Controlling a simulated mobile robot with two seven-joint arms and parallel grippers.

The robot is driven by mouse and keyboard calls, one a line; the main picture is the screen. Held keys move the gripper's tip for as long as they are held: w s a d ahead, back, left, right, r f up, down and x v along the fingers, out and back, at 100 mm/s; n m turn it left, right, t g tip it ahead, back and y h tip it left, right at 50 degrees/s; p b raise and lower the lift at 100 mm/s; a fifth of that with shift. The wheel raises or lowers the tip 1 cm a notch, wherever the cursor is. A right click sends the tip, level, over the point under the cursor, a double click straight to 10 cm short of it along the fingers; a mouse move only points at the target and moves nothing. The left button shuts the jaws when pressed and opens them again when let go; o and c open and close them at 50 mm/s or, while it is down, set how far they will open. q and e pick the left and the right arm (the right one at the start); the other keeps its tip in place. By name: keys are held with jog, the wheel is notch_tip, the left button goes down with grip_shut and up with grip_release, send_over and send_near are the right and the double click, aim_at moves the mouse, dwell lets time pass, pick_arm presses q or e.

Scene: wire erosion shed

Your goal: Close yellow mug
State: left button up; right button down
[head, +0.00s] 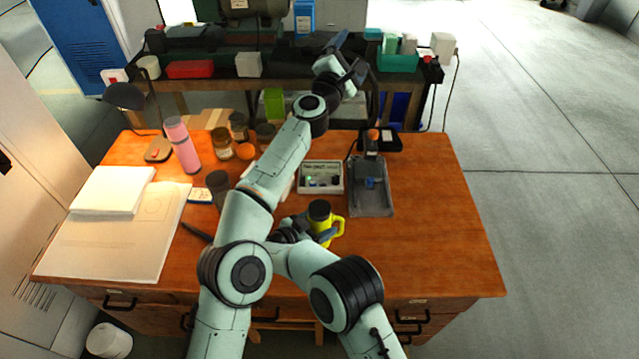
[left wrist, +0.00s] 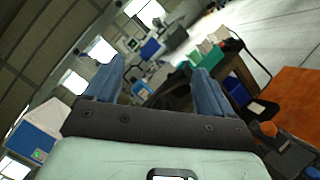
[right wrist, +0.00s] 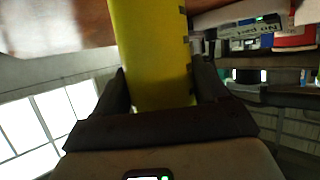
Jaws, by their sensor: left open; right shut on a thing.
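The yellow mug (head: 325,228) stands near the front middle of the wooden desk, its handle to the right. A dark round top (head: 319,208) shows at its upper end; I cannot tell whether this is a fitted lid or the dark opening. My right gripper (head: 312,234) is shut on the mug's body, partly hidden by my arm. In the right wrist view the yellow wall (right wrist: 152,55) fills the space between the fingers. My left gripper (head: 349,58) is open and empty, raised high beyond the desk's back edge. Its spread fingers show in the left wrist view (left wrist: 157,88).
A grey tray-like device (head: 371,198) and a small instrument box (head: 321,178) sit behind the mug. A pink bottle (head: 182,146), several jars and papers (head: 105,230) occupy the left. The desk's right side is clear. A cluttered bench (head: 205,87) stands behind.

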pick_arm(q)
jog(key=a+f+n+g+y, duration=0.2)
jog(key=a+f+n+y, duration=0.35)
jog(key=n, duration=0.75)
jog(key=a+f+n+g+y, duration=0.2)
jog(key=a+f+n+y, duration=0.3)
jog(key=n, duration=0.9)
jog(key=s+d+f+n+g, duration=0.1)
jog(key=s+f+n+g, duration=0.3)
jog(key=s+n, duration=0.1)
jog(key=s+d+f+n+g+h, duration=0.1)
jog(key=s+f+n+g, duration=0.2)
jog(key=s+n+g, duration=0.2)
jog(key=s+d+f+n+g+h, duration=0.1)
jog(key=s+f+n+g, duration=0.3)
jog(key=s, duration=0.5)
jog(key=shift+d+f+n+g+h, duration=0.3)
jog(key=shift+d+n+g, duration=0.2)
jog(key=shift+n, duration=0.4)
jog(key=shift+f, duration=0.1)
